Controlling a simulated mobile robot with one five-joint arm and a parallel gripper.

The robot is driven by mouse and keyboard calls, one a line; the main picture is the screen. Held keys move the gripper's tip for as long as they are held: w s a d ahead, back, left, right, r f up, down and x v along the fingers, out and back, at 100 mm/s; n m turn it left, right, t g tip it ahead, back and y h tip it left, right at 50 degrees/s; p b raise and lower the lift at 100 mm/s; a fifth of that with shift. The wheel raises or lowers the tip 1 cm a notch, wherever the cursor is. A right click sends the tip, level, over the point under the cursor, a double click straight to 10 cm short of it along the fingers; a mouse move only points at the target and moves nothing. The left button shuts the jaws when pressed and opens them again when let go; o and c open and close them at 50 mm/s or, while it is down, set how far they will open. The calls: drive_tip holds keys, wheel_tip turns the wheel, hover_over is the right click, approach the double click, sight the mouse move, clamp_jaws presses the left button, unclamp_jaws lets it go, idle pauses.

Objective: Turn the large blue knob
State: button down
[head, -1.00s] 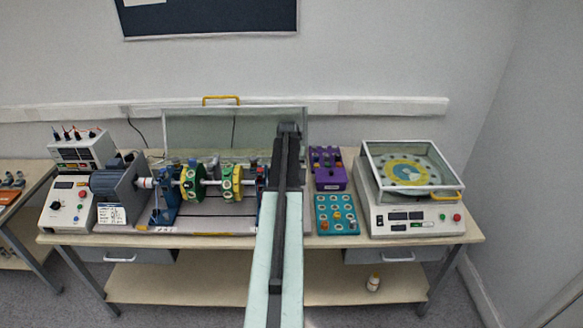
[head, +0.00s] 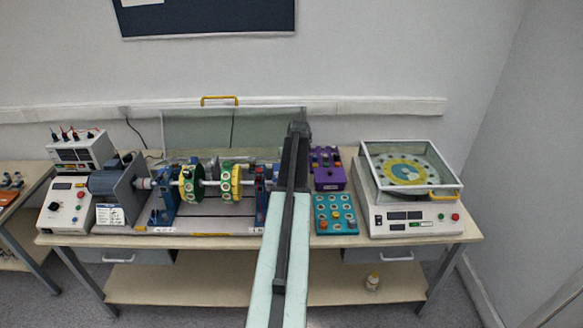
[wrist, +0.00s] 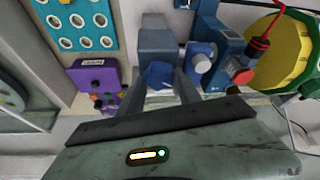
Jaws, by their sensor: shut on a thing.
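The large blue knob (wrist: 160,75) shows in the wrist view, a dark blue faceted shape in front of a grey-blue block (wrist: 157,44). My gripper (wrist: 161,88) has its two grey fingers on either side of the knob and is shut on it. How far the knob is turned cannot be told. In the head view my arm reaches over the right end of the shaft rig, with the dark gripper end (head: 298,130) at the back. My arm hides the knob there.
A purple box (head: 328,178) and a teal peg board (head: 335,221) stand close right of my arm. A balance-like machine (head: 412,212) is further right. The shaft rig with green-yellow discs (head: 230,190) is left. A blue bracket (wrist: 205,45) is close beside the knob.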

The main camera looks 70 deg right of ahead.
drive_tip(key=shift+w, duration=0.1)
drive_tip(key=c, duration=0.8)
unclamp_jaws()
drive_tip(key=shift+c, duration=0.2)
drive_tip(key=p+v, duration=0.7)
drive_tip(key=shift+r, duration=0.35)
